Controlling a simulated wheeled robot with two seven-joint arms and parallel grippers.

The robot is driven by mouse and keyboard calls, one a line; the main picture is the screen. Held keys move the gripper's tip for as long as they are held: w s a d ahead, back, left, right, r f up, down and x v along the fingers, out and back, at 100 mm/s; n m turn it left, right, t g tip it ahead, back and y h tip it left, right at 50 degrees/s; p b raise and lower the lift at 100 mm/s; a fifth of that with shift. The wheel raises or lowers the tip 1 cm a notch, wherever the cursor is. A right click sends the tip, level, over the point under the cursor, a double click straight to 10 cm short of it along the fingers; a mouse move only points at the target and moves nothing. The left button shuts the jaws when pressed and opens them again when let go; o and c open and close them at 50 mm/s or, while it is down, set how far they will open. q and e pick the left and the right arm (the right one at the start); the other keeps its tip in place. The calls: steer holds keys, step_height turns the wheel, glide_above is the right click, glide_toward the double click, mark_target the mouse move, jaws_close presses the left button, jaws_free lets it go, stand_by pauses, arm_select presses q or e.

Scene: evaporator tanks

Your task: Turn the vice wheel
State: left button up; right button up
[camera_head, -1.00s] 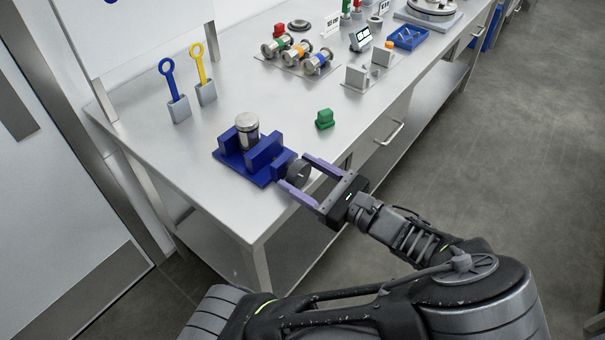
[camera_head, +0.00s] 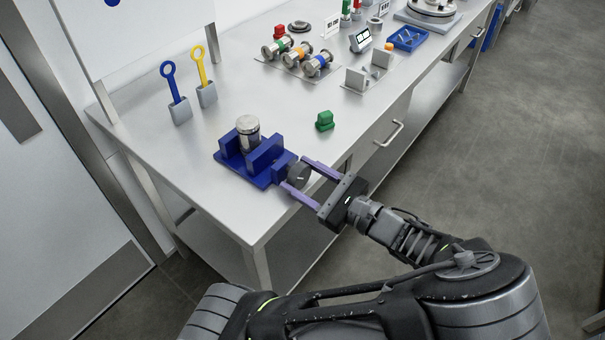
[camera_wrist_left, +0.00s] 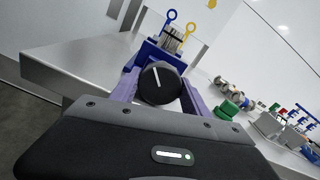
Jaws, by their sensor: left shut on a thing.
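The blue vice (camera_head: 262,155) stands near the front corner of the steel bench and clamps a metal cylinder (camera_head: 248,133) upright between its jaws. Its dark round wheel (camera_head: 299,175) faces the bench's edge. In the left wrist view the wheel (camera_wrist_left: 160,83) shows face-on, with a slanted white line on it. My left gripper (camera_head: 295,174) has its purple fingers on either side of the wheel and is shut on it. The fingers also show in the wrist view. My right gripper is not in view.
A green block (camera_head: 324,121) lies on the bench just beyond the gripper. Blue (camera_head: 172,83) and yellow (camera_head: 201,68) ring-handled tools stand in grey holders behind the vice. Spools (camera_head: 297,55) and a blue tray (camera_head: 408,38) are farther along. The floor at right is clear.

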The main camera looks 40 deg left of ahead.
arm_select(q)
steer(key=o, duration=1.4)
steer(key=d, duration=0.8)
steer(key=shift+b, duration=0.3)
steer(key=shift+w+f, duration=0.1)
